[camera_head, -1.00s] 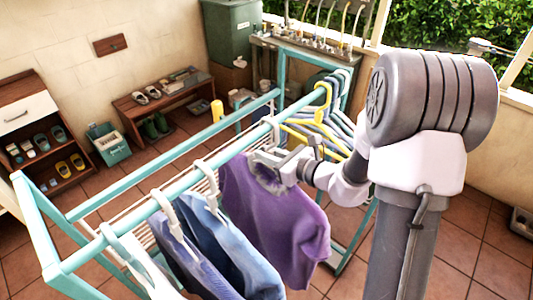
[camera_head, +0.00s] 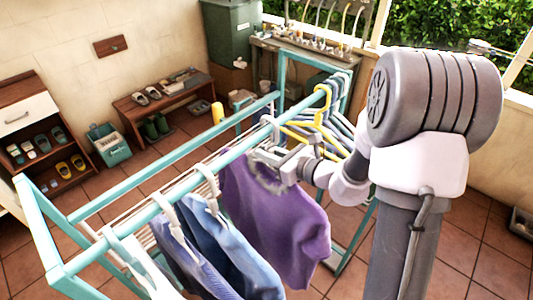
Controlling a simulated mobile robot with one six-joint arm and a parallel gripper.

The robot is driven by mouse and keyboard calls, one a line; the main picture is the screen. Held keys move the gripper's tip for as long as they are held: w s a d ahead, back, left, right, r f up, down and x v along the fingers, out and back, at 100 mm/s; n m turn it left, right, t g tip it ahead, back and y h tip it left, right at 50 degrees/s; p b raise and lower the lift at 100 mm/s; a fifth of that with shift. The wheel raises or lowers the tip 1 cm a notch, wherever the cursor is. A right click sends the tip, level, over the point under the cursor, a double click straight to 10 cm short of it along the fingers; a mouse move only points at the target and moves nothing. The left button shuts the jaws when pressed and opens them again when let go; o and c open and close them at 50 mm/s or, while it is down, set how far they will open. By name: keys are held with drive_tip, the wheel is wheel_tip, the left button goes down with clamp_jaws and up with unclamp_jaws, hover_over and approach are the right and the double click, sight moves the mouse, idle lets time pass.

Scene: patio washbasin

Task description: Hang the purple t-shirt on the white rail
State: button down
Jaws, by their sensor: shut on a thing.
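The purple t-shirt (camera_head: 285,220) hangs upright in the middle of the view, beside the near pale teal rail (camera_head: 150,213). My gripper (camera_head: 272,160) is shut at the shirt's collar, on its hanger as far as I can see; the fingertips are small and partly hidden. A pale hook (camera_head: 268,122) shows above the collar at the rail; I cannot tell whether it is around the rail or just touching it. No plainly white thick rail shows; thin whitish bars (camera_head: 145,236) run behind the teal one.
Blue garments (camera_head: 225,245) hang on pale hangers left of the shirt. A yellow hanger (camera_head: 322,118) and several others crowd the rail to the right. A wooden bench (camera_head: 165,100) and shoe shelf (camera_head: 40,130) stand behind. Some rail beside the shirt is bare.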

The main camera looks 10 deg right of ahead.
drive_tip(key=shift+r+p, duration=0.4)
drive_tip(key=shift+r, duration=0.5)
drive_tip(key=shift+s+d+f, duration=0.1)
drive_tip(key=f+v, duration=0.2)
drive_tip(key=v, duration=0.9)
drive_tip(key=s+f+p+v, duration=0.1)
drive_tip(key=f+v, duration=0.2)
drive_tip(key=v, duration=0.9)
drive_tip(key=s+d+f+v, duration=0.1)
drive_tip(key=f+v, duration=0.2)
drive_tip(key=v, duration=0.8)
drive_tip(key=shift+s+d, duration=0.2)
drive_tip(key=shift+s, duration=0.1)
drive_tip(key=shift+r, duration=0.1)
